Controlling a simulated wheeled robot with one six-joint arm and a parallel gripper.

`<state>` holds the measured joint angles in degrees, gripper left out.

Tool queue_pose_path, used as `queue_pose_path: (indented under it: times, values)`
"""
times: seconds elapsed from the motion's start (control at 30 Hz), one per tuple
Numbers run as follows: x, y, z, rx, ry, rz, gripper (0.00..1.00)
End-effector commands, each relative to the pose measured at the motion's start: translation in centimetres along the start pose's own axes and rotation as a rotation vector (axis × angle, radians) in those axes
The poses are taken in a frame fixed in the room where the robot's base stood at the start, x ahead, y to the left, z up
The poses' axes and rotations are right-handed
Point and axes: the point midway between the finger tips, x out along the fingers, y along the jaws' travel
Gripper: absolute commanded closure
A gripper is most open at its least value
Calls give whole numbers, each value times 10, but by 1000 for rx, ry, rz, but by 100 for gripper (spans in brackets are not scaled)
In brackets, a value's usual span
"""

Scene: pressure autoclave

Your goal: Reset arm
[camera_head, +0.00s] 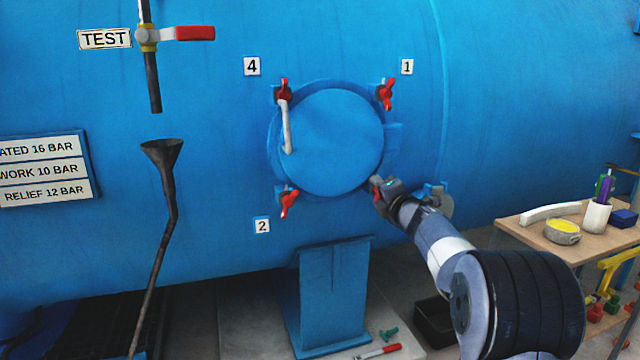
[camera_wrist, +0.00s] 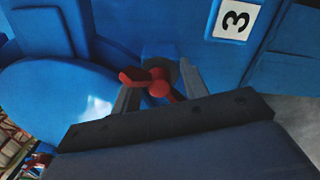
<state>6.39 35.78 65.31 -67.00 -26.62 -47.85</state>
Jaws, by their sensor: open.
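My gripper (camera_head: 377,190) is at the lower right of the round blue hatch (camera_head: 335,140) in the head view. In the wrist view my gripper (camera_wrist: 155,90) is open, with its two fingers on either side of a red wing nut (camera_wrist: 155,80). I cannot tell whether the fingers touch it. A label "3" (camera_wrist: 235,19) is beside this nut. Other red wing nuts sit at the hatch's upper left (camera_head: 284,91), upper right (camera_head: 386,94) and lower left (camera_head: 289,203). A white handle (camera_head: 287,125) is on the hatch's left side.
A blue pedestal (camera_head: 335,295) stands below the hatch. A wooden table (camera_head: 560,245) with a tape roll and a pen cup is at the right. A funnel (camera_head: 162,153) with a long pipe is at the left.

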Motion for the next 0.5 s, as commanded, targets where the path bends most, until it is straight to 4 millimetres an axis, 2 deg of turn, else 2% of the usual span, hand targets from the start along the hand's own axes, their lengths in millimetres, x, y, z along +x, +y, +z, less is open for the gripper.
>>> queue_pose_path:
  times: [0.2,0.5]
  values:
    - [0,3,1,203,1,0,58]
    - [0,1,0,303,1,0,58]
